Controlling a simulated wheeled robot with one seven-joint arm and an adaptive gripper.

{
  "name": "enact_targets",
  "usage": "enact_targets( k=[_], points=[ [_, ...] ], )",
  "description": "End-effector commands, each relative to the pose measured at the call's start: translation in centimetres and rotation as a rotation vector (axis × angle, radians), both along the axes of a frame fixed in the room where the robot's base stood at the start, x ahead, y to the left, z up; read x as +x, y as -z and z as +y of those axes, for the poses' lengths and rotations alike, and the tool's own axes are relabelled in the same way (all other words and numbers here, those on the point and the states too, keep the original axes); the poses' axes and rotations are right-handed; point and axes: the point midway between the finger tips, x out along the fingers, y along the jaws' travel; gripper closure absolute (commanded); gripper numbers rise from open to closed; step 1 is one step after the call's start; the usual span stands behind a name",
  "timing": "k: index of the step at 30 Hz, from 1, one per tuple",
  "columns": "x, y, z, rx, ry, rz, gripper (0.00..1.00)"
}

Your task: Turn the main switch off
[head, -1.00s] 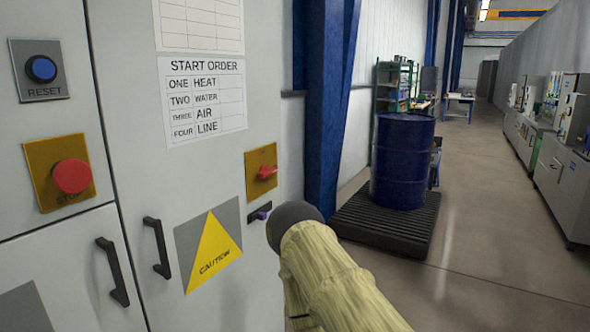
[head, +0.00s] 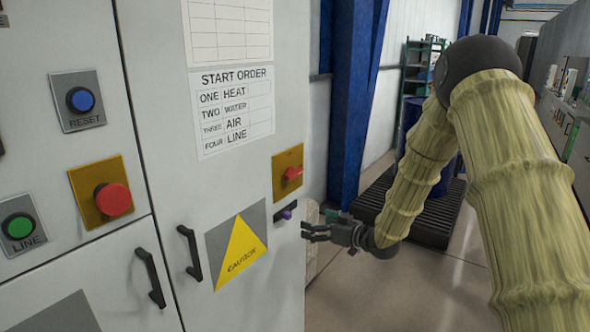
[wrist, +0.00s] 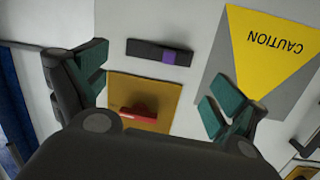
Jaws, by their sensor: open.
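A red switch handle (head: 292,173) sits on a yellow plate (head: 281,187) on the grey cabinet's right door. No label on it can be read. In the wrist view the red handle (wrist: 138,114) shows upside down on its yellow plate (wrist: 165,98), between my finger bases and partly hidden by the gripper body. Below it on the door is a dark slot with a purple slider (head: 288,214), also in the wrist view (wrist: 169,58). My gripper (head: 304,232) is open and empty, just right of and below the slider, apart from the switch.
The cabinet also carries a red stop button (head: 113,199), a blue reset button (head: 80,100), a green line button (head: 19,227), a yellow caution sign (head: 242,250) and two black door handles (head: 190,253). A blue column (head: 350,100) stands right of the cabinet. Floor is open at lower right.

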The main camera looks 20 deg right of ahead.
Motion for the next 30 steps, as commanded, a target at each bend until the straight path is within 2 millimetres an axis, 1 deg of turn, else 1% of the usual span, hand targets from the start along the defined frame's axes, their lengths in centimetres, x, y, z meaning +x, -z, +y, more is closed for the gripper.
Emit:
enact_targets(
  k=[1, 3, 6, 9, 13, 16, 24, 30],
  points=[
    [0.9, -3.9, -0.8, 0.003, -0.025, -0.055, 0.04],
    [1.6, -7.3, -1.6, 0.004, -0.059, -0.112, 0.04],
    [2.0, -10.6, -2.3, 0.004, -0.093, -0.163, 0.04],
    [2.2, -12.2, -2.6, 0.002, -0.113, -0.188, 0.04],
    [2.7, -12.7, -2.3, 0.001, -0.12, -0.195, 0.04],
    [3.6, -12.7, -1.6, 0.002, -0.12, -0.194, 0.04],
    [7.1, -12.7, 1.1, 0.0, -0.119, -0.193, 0.04],
    [9.2, -12.6, 2.9, 0.001, -0.119, -0.192, 0.04]
  ],
)
